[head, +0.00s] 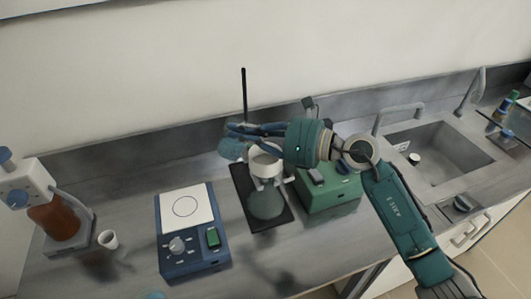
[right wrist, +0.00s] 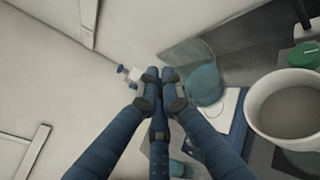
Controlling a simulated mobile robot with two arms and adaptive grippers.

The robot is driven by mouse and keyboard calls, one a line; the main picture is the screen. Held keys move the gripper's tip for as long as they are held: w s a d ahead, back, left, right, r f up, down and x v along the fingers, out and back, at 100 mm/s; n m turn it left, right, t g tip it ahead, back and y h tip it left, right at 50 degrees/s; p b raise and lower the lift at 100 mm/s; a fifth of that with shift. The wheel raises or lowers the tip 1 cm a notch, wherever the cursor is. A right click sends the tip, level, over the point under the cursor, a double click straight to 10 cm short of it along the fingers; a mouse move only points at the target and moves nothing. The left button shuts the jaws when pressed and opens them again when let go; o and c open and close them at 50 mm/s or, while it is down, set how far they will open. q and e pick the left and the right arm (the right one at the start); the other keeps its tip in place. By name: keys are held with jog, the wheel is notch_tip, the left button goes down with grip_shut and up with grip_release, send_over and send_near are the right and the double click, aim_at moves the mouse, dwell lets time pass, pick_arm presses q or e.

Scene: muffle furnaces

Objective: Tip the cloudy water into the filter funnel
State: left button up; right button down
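The white filter funnel (head: 265,162) stands upright on a pale green flask (head: 266,204). In the right wrist view the wide funnel (right wrist: 256,112) is close on the right, with greyish content inside. My right gripper (head: 240,132) is just above and left of the funnel. Its fingers (right wrist: 160,82) are drawn together at the tips. A translucent blue beaker (head: 231,149) hangs at the fingertips, raised off the counter and tilted. It also shows beside the fingertips in the right wrist view (right wrist: 204,86). Its contents cannot be made out. My left gripper is out of view.
A blue hotplate (head: 186,244) with a white top stands left of the flask. A green box (head: 328,197) is close on the right. A black rod (head: 244,95) rises behind. A small white cup (head: 108,239) is further left, the sink (head: 440,150) right.

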jog(key=shift+d+y+b, duration=0.1)
jog(key=shift+y+b, duration=0.2)
jog(key=shift+b, duration=0.5)
dwell(0.4)
jog(key=shift+d+f+m+b, duration=0.1)
jog(key=shift+m+b, duration=0.3)
jog(key=shift+b, duration=0.35)
jog(key=shift+t+y, duration=0.3)
jog(key=shift+d+m+b, duration=0.15)
jog(key=shift+m+b, duration=0.15)
jog(key=shift+b, duration=0.5)
dwell(0.4)
jog(key=shift+w+d+f+m+y+b, duration=0.15)
jog(key=shift+m+y+b, duration=0.15)
jog(key=shift+y+b, duration=0.35)
